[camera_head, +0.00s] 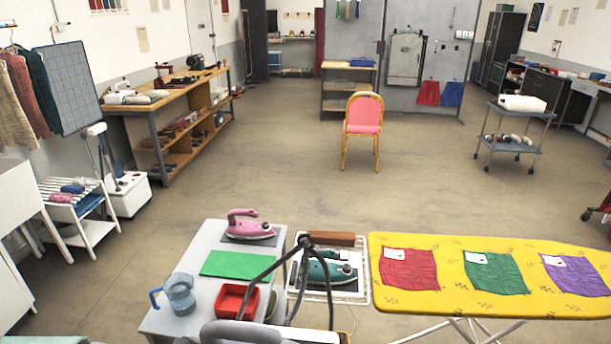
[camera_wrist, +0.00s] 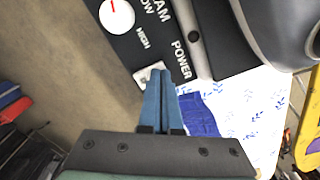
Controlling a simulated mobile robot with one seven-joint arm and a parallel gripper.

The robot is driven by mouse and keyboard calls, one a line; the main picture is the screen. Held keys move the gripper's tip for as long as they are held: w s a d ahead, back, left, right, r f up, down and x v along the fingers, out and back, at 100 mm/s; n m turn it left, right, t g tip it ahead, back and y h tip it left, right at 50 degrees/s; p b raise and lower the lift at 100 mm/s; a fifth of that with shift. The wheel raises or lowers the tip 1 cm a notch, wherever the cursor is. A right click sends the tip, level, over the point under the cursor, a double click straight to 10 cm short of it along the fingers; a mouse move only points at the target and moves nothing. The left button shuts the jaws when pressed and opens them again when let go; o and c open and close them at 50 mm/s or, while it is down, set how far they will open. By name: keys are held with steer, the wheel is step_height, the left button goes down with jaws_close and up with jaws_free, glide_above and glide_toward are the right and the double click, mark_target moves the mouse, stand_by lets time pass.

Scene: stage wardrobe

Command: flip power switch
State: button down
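The power switch (camera_wrist: 150,74) is a small white part on a black control panel (camera_wrist: 135,48), just beside the printed word POWER, in the wrist view. My gripper (camera_wrist: 162,72) has its two blue fingers together and nothing visible between them. The fingertips overlap the lower part of the switch in the picture and partly hide it. I cannot tell whether they touch it or which way it is set. A white dial (camera_wrist: 117,15) with a red mark sits further up the panel, near the words LOW and HIGH. I cannot make out the panel in the head view.
White patterned cloth (camera_wrist: 245,115) and blue cloth (camera_wrist: 200,118) lie beside the fingers. In the head view, a yellow ironing board (camera_head: 450,262) stands right of a grey table (camera_head: 205,270) with a pink iron (camera_head: 250,225) and blue jug (camera_head: 180,293). The floor beyond is mostly clear.

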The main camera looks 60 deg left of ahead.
step_height(320, 180, up, 7)
steer(key=p, duration=0.7)
stand_by(0.6)
